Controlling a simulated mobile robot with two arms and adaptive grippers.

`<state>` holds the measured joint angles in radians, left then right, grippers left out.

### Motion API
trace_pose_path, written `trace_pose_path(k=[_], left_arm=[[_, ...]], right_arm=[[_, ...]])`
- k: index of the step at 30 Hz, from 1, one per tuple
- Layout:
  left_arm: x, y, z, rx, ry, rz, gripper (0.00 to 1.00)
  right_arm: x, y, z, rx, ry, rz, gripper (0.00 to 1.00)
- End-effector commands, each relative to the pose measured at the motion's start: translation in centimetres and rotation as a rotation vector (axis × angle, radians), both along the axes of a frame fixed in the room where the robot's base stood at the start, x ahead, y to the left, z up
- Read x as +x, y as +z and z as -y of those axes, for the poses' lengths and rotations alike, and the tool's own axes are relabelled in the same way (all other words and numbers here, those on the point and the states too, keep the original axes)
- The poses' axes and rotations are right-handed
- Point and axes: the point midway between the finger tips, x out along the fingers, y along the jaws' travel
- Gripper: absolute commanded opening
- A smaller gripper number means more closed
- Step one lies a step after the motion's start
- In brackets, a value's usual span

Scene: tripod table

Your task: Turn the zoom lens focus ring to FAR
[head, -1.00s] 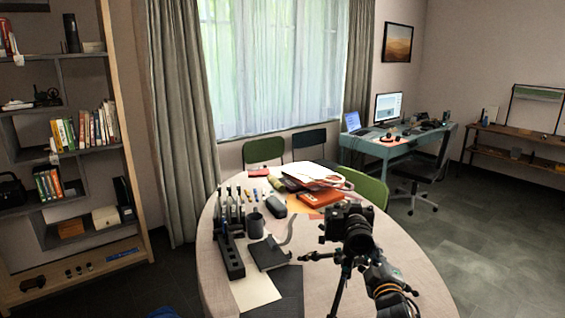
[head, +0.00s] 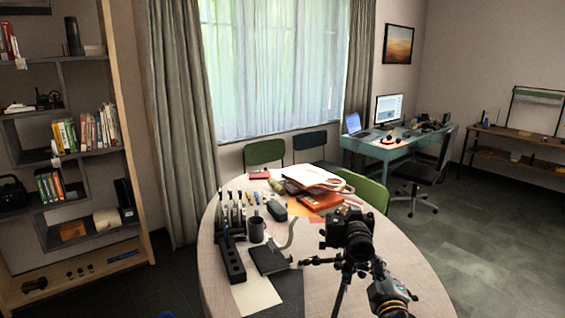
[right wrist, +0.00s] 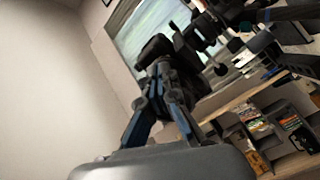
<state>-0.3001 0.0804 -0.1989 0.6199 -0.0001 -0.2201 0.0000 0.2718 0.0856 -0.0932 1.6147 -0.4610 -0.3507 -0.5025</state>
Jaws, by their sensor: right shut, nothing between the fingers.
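The black camera (head: 340,222) sits on a tripod (head: 342,290) at the right part of the round table. Its zoom lens (head: 360,243) points toward me; the ring markings are too small to read. My right gripper (head: 378,265) is just below and right of the lens, its fingers shut and empty. A small gap seems to lie between fingertips and lens; contact cannot be told. In the right wrist view the shut fingers (right wrist: 164,72) point up at a dark shape, perhaps part of the camera. My left gripper is not in view.
The table (head: 325,285) holds a black notebook (head: 269,256), a dark mug (head: 256,229), a long black block (head: 231,260) and an orange-red box (head: 320,200). A green chair (head: 365,190) stands behind the camera. Open floor (head: 450,250) lies to the right.

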Motion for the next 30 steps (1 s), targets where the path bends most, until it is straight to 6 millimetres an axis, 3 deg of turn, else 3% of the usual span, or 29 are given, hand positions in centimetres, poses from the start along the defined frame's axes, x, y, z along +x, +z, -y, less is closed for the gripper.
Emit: trace_pose_path(k=[9,19,22,26,30], left_arm=[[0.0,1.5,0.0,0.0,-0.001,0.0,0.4],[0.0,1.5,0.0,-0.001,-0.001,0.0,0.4],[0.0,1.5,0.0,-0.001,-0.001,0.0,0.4],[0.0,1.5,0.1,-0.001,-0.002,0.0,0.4],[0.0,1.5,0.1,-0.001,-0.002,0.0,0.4]], right_arm=[[-3.4,0.1,-0.3,0.0,-0.001,0.0,0.0],[-3.7,0.0,-0.2,0.0,-0.002,-0.001,0.0],[-4.5,-1.0,0.0,0.028,-0.013,-0.033,0.0],[-8.5,-4.9,0.6,0.168,-0.069,-0.179,0.0],[-16.8,-10.7,0.7,0.401,-0.171,-0.441,0.0]])
